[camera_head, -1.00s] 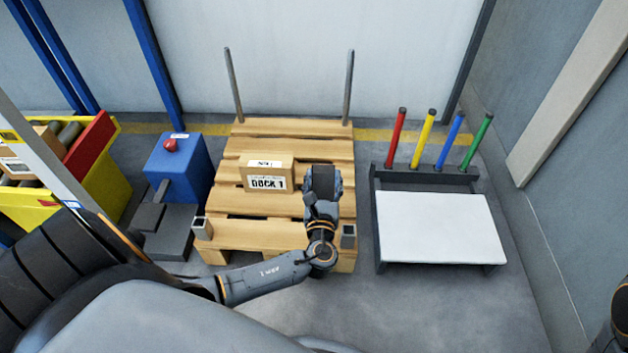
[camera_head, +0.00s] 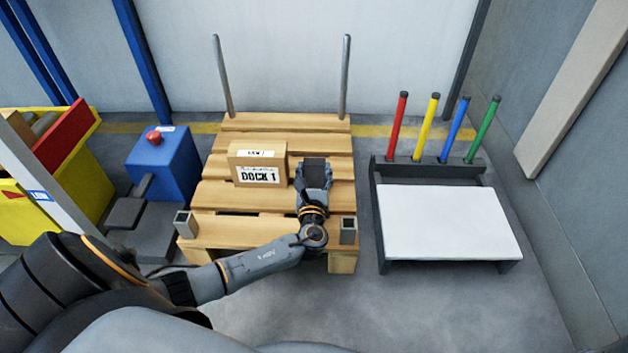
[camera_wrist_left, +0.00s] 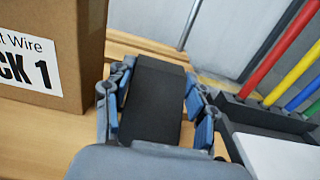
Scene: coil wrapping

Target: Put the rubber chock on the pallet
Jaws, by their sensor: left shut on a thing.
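The rubber chock (camera_head: 314,170) is a dark block between the fingers of my left gripper (camera_head: 313,180), over the right part of the wooden pallet (camera_head: 240,222). In the left wrist view the black chock (camera_wrist_left: 153,100) sits between the two blue-padded fingers of the left gripper (camera_wrist_left: 156,112), which is shut on it. I cannot tell whether the chock touches the pallet boards. A cardboard box marked DOCK 1 (camera_head: 257,163) stands on the pallet just left of the chock; it also shows in the left wrist view (camera_wrist_left: 60,85). My right gripper is not in view.
Two metal posts (camera_head: 222,80) stand at the pallet's back, and short square sockets (camera_head: 186,224) at its front corners. A blue box with a red button (camera_head: 165,165) is to the left. A rack with coloured poles and a white panel (camera_head: 445,222) is to the right.

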